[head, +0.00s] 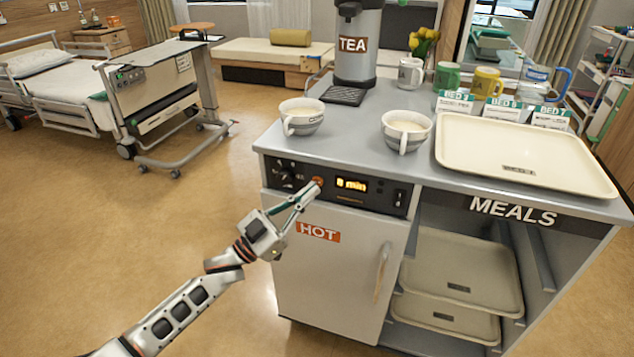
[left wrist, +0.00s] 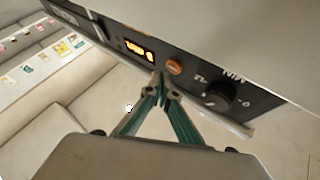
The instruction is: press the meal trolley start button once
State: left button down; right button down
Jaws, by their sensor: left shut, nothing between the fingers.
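The meal trolley (head: 330,250) stands in front of me with a dark control panel along the top of its HOT door. The round orange start button (left wrist: 174,66) is on that panel, between the lit display (left wrist: 140,50) and a black knob (left wrist: 219,95). In the head view the button (head: 318,181) is partly behind my fingertips. My left gripper (head: 311,188) is shut and empty, its tips at the button; in the left wrist view the tips (left wrist: 163,80) are just beside and below it. I cannot tell whether they touch it. The display reads "8 min" in the head view. My right gripper is out of view.
On the trolley top are two bowl-like cups (head: 302,116) (head: 407,130), a TEA urn (head: 358,45), several mugs, bed cards and a cream tray (head: 525,185). The door handle (head: 382,272) sticks out below the panel.

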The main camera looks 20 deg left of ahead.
pick_arm(q)
jog(key=shift+w, duration=0.1)
jog(key=shift+w, duration=0.35)
jog(key=shift+w, duration=0.4)
dwell(0.8)
jog(key=shift+s, duration=0.85)
